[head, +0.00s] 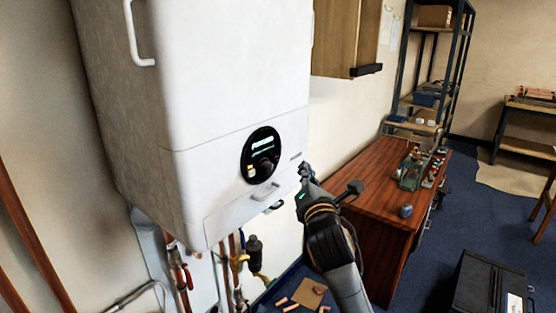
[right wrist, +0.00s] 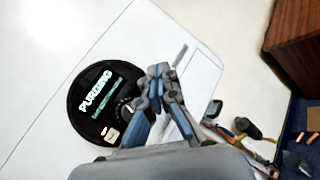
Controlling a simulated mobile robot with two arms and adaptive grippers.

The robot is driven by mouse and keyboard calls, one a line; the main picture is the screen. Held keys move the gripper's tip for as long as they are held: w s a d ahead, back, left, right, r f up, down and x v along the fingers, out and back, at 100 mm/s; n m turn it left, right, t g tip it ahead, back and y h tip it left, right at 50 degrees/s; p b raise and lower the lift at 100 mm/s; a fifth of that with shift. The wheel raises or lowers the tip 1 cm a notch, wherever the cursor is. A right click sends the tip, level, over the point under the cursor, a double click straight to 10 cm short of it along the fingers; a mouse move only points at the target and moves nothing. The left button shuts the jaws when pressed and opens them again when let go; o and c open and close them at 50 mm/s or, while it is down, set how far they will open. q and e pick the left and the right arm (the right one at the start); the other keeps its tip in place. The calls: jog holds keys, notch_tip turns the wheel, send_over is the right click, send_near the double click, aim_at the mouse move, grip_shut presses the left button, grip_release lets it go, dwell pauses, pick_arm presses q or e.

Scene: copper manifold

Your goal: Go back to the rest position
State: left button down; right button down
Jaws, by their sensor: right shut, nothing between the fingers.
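My right gripper (head: 304,172) is shut and empty. In the head view its tip is by the lower right edge of the white boiler (head: 235,75), just right of the round black control panel (head: 262,156). I cannot tell whether it touches the casing. In the right wrist view the closed fingers (right wrist: 160,74) overlap the right side of the panel (right wrist: 92,88), whose lit screen reads "PURGING". A dial shows partly behind the fingers. My left gripper is not in view.
Copper pipes and valves (head: 238,262) run below the boiler. A wooden workbench (head: 365,178) with tools stands right of my right arm. A wooden wall cabinet (head: 338,40) hangs above. A black case (head: 490,285) sits on the blue floor. Open floor (head: 470,200) lies beyond the bench.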

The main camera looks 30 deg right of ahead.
dwell(0.3)
jog(key=w+a+f+m+g+y+b, duration=0.1)
jog(key=w+a+f+m+g+y, duration=0.1)
jog(key=f, duration=1.2)
jog(key=w+a+f+m+g+y+b, duration=0.1)
jog(key=w+f+m+g+y, duration=0.1)
jog(key=f, duration=1.1)
jog(key=s+a+f+m+g+y, duration=0.1)
jog(key=s+f+m, duration=0.15)
jog(key=f, duration=0.55)
jog(key=s+a+f+m+g, duration=0.1)
jog(key=s+a+f+g, duration=0.15)
jog(key=f, duration=0.55)
jog(key=s+a+f+m+y, duration=0.1)
jog(key=s+f, duration=0.2)
jog(key=f, duration=0.5)
jog(key=s+a+f+m+g+y+b, duration=0.1)
jog(key=s+a+f+m+g, duration=0.15)
jog(key=s+f, duration=0.85)
jog(key=s+a+f+m+g+b, duration=0.1)
jog(key=s+a+f+m+g, duration=0.2)
jog(key=s+f, duration=0.85)
jog(key=s+f+m+g, duration=0.2)
jog(key=s+f, duration=0.3)
jog(key=s, duration=0.7)
jog(key=s+a+f+m+g+b, duration=0.1)
jog(key=s+f+m, duration=0.4)
jog(key=s, duration=0.7)
jog(key=shift+m+g+y, duration=0.3)
jog(key=shift+g, duration=0.2)
